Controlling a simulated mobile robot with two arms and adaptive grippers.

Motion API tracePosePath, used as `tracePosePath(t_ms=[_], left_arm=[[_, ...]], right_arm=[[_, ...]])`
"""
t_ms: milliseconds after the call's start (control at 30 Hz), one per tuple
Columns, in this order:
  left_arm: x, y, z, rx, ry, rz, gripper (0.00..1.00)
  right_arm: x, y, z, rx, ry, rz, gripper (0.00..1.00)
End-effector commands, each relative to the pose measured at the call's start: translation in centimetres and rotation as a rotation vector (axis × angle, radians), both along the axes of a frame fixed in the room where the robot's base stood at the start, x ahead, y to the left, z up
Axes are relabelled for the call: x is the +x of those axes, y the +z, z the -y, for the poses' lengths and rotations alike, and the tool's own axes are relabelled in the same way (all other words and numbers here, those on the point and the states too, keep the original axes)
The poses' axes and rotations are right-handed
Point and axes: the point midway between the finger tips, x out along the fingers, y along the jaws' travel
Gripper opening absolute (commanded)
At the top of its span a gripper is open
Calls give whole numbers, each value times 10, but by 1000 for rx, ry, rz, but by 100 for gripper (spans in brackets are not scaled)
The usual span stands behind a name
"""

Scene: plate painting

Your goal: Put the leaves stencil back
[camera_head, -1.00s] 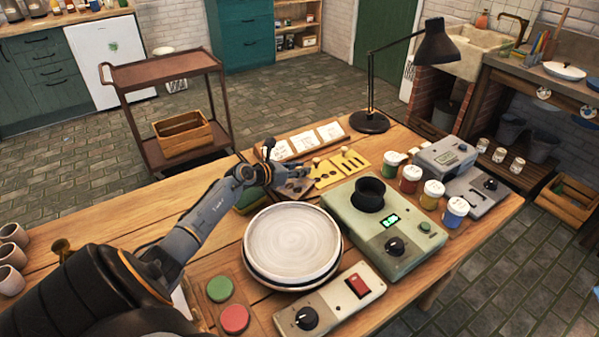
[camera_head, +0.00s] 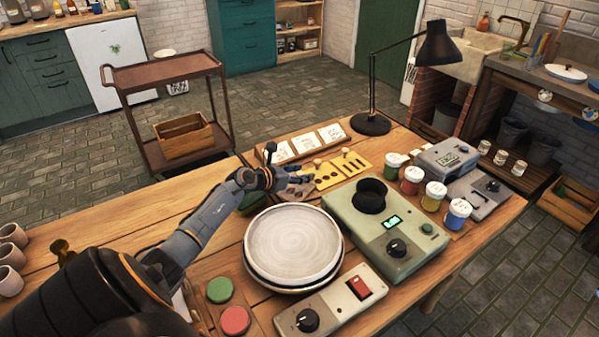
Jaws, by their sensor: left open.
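My left gripper (camera_head: 288,180) is open at the left end of the stencil row on the wooden table. Two yellow stencils lie to its right: one with round holes (camera_head: 326,174) and one with slots (camera_head: 355,163). A pale, greyish flat piece (camera_head: 299,190) shows right by my fingers. I cannot make out a leaf pattern on it, nor whether it touches them. My left gripper partly hides that spot. My right gripper is not in view.
The pale plate (camera_head: 293,243) sits just in front of my left gripper. A green device with a black cup (camera_head: 370,194), several paint jars (camera_head: 433,196) and a black lamp (camera_head: 371,123) stand to the right. A tray with white cards (camera_head: 306,143) lies behind.

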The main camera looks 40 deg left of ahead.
Motion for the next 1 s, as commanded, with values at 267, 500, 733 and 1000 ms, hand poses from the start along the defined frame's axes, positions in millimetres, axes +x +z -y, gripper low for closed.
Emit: tracePosePath(t_ms=[267, 500, 733, 1000], left_arm=[[-13, 13, -3, 4, 1, -3, 45], [-57, 31, -6, 5, -2, -3, 45], [-92, 45, -10, 1, -1, -4, 45], [-109, 53, -12, 1, 0, -1, 45]], right_arm=[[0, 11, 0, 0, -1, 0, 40], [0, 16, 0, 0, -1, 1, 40], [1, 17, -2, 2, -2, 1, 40], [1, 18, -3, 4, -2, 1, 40]])
